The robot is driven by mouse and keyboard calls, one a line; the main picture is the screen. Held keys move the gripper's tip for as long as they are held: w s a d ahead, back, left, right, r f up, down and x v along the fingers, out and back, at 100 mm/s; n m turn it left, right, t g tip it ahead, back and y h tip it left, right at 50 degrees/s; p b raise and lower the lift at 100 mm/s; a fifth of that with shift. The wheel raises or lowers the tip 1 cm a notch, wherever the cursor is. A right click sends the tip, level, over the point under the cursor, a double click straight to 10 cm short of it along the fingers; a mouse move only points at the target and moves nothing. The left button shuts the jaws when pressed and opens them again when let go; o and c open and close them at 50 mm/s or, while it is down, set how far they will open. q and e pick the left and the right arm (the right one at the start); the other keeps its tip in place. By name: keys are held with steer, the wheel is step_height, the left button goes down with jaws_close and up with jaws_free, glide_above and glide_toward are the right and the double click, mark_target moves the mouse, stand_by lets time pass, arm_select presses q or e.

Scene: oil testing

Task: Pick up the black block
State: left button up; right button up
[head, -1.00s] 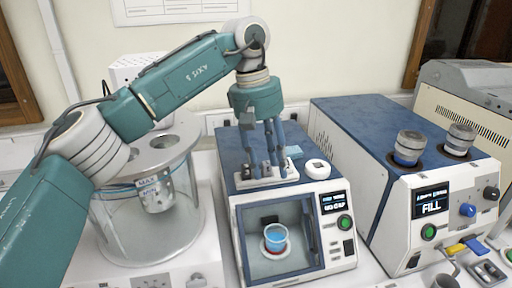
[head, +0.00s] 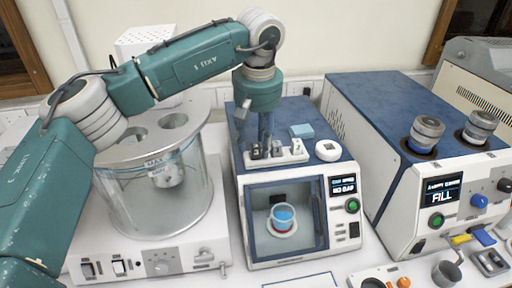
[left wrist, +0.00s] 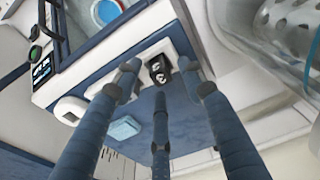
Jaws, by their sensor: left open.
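The black block (left wrist: 160,70) shows in the left wrist view, with pale marks on its face, on a white holder (left wrist: 178,38). In the head view the holder (head: 291,158) lies on the blue-topped machine and carries small blocks, partly hidden by my fingers. My left gripper (head: 264,143) points down over the holder. In the left wrist view my left gripper (left wrist: 163,100) has its fingers spread, with the black block visible between them. I cannot tell whether any finger touches it. My right gripper is not in view.
A light-blue pad (head: 302,131) and a white rounded device (head: 328,151) sit close beside the holder. Below is the machine's glass-fronted chamber with a cup (head: 283,217). A glass vessel (head: 150,205) stands left; a larger blue-topped machine (head: 385,115) stands right.

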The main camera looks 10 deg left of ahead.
arm_select(q)
steer(key=shift+a+f, duration=0.1)
steer(key=shift+f, duration=0.6)
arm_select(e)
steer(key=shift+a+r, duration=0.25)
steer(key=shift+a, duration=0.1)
arm_select(q)
steer(key=c, duration=1)
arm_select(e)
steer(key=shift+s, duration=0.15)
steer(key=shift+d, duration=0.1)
arm_select(q)
steer(key=shift+w+r, duration=0.1)
steer(key=shift+r, duration=0.3)
step_height(320, 180, up, 8)
steer(key=shift+r+b, duration=0.1)
steer(key=shift+b, duration=1)
step_height(320, 180, up, 10)
steer(key=p, duration=0.1)
glide_above(256, 145)
steer(key=shift+r, duration=0.5)
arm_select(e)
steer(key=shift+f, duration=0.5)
